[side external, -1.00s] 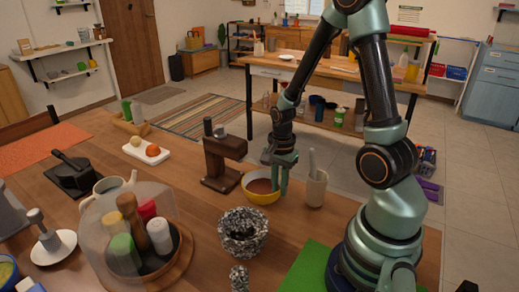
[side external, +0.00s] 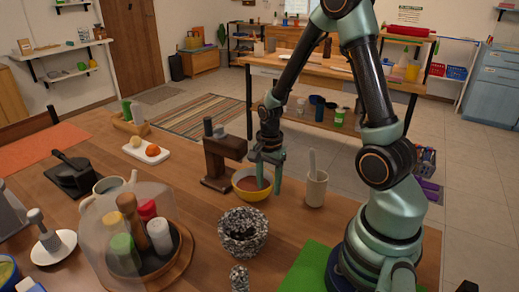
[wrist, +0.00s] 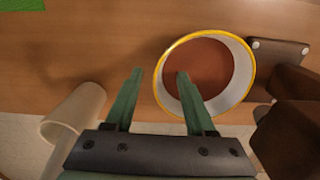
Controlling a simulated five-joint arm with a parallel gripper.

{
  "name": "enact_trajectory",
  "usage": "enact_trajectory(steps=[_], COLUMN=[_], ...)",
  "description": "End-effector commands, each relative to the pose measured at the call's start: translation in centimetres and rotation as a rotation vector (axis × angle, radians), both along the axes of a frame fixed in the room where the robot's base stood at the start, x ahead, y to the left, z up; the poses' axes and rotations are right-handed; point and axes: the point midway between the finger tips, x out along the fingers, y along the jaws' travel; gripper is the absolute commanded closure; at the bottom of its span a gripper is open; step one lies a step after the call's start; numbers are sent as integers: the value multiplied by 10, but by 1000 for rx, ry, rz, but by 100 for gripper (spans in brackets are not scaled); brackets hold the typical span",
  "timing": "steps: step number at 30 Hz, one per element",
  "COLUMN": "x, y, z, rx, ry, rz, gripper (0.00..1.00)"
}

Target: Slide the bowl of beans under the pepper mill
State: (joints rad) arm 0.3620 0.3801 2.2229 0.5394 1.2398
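The yellow-rimmed bowl (side external: 240,190) stands on the table, with a flat reddish-brown filling (wrist: 200,65); single beans cannot be made out. A dark brown wooden stand with an overhanging arm and grey knob (side external: 222,152), seemingly the pepper mill, stands just left of the bowl. Its base (wrist: 278,52) is close beside the bowl's right rim in the wrist view. My gripper (side external: 269,187) points down at the bowl's right side. In the wrist view, one finger of my gripper (wrist: 160,75) is over the bowl's inside and the other outside, with a clear gap between them.
A cream cup with a stick (side external: 316,188) stands right of my gripper. A speckled mortar (side external: 242,236) is in front. A clear dome over spice jars (side external: 130,235) stands left. Bare table lies between bowl and mortar.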

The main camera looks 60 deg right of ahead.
Motion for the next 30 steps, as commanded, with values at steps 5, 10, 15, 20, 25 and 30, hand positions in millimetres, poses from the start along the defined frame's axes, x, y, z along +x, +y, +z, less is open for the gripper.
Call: enact_trajectory(steps=[5,10,15,20,25,30], x=[0,1,2,2,1,1], y=[0,-1,-1,-1,0,0], z=[1,11,37,69,99,116], rx=[0,-2,-3,-3,-2,-1], ry=[-1,-5,-8,-9,-6,-3], rz=[-1,-1,-1,0,0,0], gripper=[45,45,45,45,45,45])
